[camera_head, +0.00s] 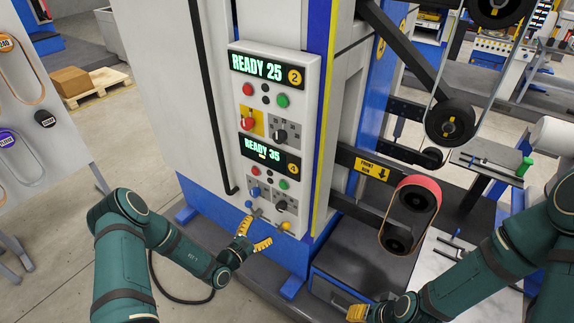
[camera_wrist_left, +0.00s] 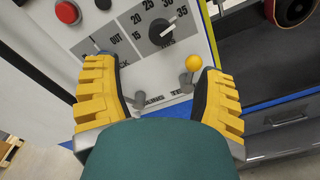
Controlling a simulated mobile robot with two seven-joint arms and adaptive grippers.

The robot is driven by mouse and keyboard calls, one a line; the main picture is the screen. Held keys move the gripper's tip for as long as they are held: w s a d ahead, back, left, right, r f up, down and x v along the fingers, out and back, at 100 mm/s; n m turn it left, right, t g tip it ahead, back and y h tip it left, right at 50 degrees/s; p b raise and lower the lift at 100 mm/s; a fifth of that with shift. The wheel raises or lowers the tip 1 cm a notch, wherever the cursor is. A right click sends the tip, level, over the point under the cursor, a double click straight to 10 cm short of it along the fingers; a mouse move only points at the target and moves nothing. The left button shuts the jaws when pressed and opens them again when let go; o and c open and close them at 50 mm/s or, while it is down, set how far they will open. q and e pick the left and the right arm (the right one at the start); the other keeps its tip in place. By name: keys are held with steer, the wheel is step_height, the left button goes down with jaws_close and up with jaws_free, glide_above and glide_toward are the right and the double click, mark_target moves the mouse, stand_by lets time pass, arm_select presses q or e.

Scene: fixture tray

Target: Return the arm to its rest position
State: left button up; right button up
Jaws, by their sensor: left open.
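My left arm (camera_head: 180,245) comes in from the lower left, its forearm stretched toward the control panel (camera_head: 311,90). My left gripper (camera_head: 254,234) is open and empty in front of the panel's lower edge. In the left wrist view the yellow fingers (camera_wrist_left: 157,75) stand wide apart, with the panel's lower edge and small grey levers showing between them. A yellow ball knob (camera_wrist_left: 194,62) is close to the right finger; contact cannot be told. My right gripper (camera_head: 357,313) is at the bottom edge, partly cut off; its opening cannot be made out.
The panel reads READY 25 above and READY 35 below, with a dial (camera_head: 280,206) and coloured buttons. Right of it are a belt roller (camera_head: 410,198) and dark machine arms. A white slotted board (camera_head: 30,110) stands at left.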

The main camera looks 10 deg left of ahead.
arm_select(q)
steer(key=s+d+f+m+g+h+b, duration=0.3)
steer(key=s+d+m+g+h, duration=0.45)
steer(key=s+d+g, duration=0.55)
steer(key=s+f+m+y+b, duration=0.2)
steer(key=s+m+y+b, duration=0.1)
steer(key=m, duration=0.4)
steer(key=s+d+f+m+g+y+b, duration=0.1)
steer(key=s+f+m+y+b, duration=0.2)
steer(key=s+m+y, duration=0.3)
steer(key=shift+m+g+y+b, duration=0.35)
steer(key=shift+m+b, duration=0.25)
steer(key=shift+m, duration=0.65)
